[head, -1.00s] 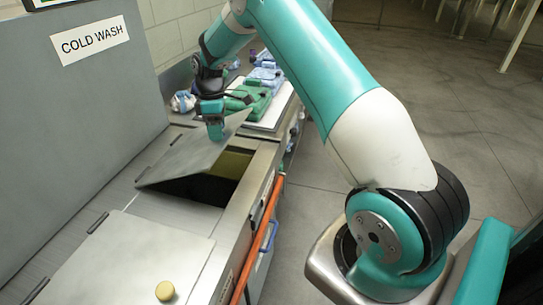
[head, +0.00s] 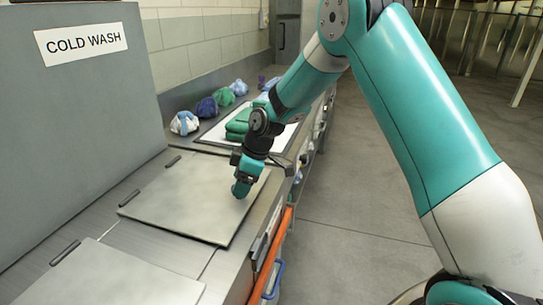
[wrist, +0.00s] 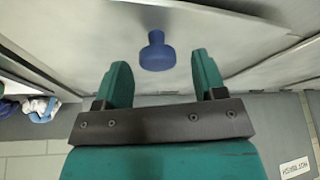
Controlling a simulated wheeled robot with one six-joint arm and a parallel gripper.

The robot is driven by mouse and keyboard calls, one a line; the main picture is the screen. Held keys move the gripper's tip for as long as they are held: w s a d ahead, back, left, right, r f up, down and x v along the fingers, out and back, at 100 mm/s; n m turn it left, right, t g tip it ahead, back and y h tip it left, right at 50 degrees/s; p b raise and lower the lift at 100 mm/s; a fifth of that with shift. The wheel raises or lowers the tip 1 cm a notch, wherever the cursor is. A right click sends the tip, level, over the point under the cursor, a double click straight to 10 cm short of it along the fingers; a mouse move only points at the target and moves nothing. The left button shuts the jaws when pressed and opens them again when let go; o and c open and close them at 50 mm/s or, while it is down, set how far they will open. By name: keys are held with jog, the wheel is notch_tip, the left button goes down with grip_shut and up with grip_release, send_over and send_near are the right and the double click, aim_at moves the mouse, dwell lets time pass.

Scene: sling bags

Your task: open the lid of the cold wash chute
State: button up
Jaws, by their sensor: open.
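A flat grey metal lid (head: 190,200) lies down over its opening in the counter, with hinges along its wall side. The upright panel behind carries a COLD WASH sign (head: 82,43). My gripper (head: 241,188) is low over the lid's front right part. In the wrist view my gripper (wrist: 160,66) is open, its two green fingers apart. A blue knob (wrist: 156,51) on the lid shows between and just beyond the fingertips, not gripped. In the head view my gripper hides the knob.
A second grey lid (head: 110,280) lies flat nearer the camera. Beyond the lid are a white tray (head: 210,139) with folded green cloth (head: 240,120) and several cloth bundles (head: 185,123). An orange rail (head: 270,262) runs along the counter front; open floor is to the right.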

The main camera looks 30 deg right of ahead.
jog(key=v, duration=1.5)
jog(key=s+a+r+m+p, duration=0.2)
jog(key=s+a+r, duration=0.2)
jog(key=s, duration=0.6)
jog(key=s+a+r+m+g+p, duration=0.1)
jog(key=s+a+r, duration=0.3)
jog(key=s, duration=0.7)
jog(key=shift+a+r+m+p, duration=0.2)
jog(key=shift+a+m+p, duration=0.65)
jog(key=shift+a, duration=0.1)
jog(key=shift+s, duration=0.1)
